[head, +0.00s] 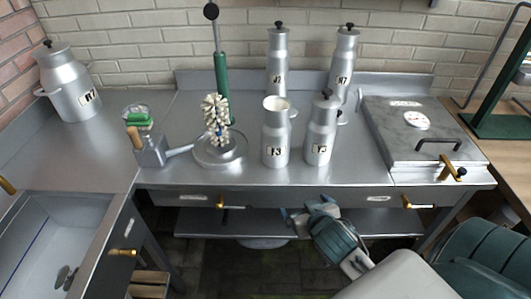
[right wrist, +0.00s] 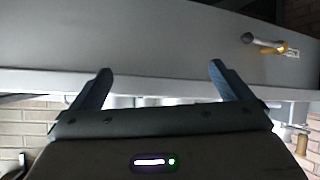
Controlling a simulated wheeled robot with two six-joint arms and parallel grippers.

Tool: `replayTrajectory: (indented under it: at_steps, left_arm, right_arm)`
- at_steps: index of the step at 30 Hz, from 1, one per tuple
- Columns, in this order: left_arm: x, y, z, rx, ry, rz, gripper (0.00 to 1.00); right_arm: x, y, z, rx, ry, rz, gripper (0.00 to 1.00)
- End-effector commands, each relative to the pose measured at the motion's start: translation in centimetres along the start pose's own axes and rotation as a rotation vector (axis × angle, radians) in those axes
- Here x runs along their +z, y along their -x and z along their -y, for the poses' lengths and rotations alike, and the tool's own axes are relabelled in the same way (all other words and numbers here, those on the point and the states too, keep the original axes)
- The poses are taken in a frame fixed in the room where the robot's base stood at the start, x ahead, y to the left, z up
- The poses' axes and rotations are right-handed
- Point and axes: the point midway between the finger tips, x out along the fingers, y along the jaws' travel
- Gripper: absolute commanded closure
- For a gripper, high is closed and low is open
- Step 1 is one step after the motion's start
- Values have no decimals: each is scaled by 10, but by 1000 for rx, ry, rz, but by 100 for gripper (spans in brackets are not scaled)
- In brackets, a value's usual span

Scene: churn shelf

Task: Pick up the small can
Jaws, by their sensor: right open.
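Several grey metal cans stand upright on the steel counter; which one is meant by the small can I cannot tell for sure. At the front middle are an open-topped can (head: 275,137) and a lidded can (head: 321,132). Behind them stand two slimmer lidded cans, one at left (head: 277,62) and one at right (head: 343,65). A larger can (head: 68,85) is at the far left. My right gripper (head: 292,215) is open and empty, below the counter's front edge and apart from the cans. Its spread fingers (right wrist: 160,72) show in the right wrist view. My left gripper is not in view.
The counter (head: 365,177) has drawers with brass handles (head: 407,202) and a lower shelf (head: 190,222). A brush stand (head: 220,152) and metal jug (head: 150,150) are left of the front cans. A lidded steel box (head: 410,145) is at right, a sink (head: 50,235) at left.

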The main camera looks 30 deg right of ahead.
Motion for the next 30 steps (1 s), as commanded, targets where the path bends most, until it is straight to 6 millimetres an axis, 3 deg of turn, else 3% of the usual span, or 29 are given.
replayTrajectory:
  at_steps: [1, 3, 12, 17, 22, 30]
  left_arm:
    - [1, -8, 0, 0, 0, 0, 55]
    - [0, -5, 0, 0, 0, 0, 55]
    - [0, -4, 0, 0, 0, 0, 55]
    - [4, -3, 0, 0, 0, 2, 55]
    - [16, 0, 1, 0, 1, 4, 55]
    - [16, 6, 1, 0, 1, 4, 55]
  right_arm:
    - [-22, 7, -2, 1, -18, -81, 1]
    - [-53, 6, -7, -3, -46, -190, 1]
    - [-139, 9, -8, -91, -104, -528, 1]
    - [-158, 8, -6, -120, -112, -589, 1]
    - [-174, -13, -4, -121, -115, -589, 1]
    - [-187, -34, -2, -120, -112, -588, 1]
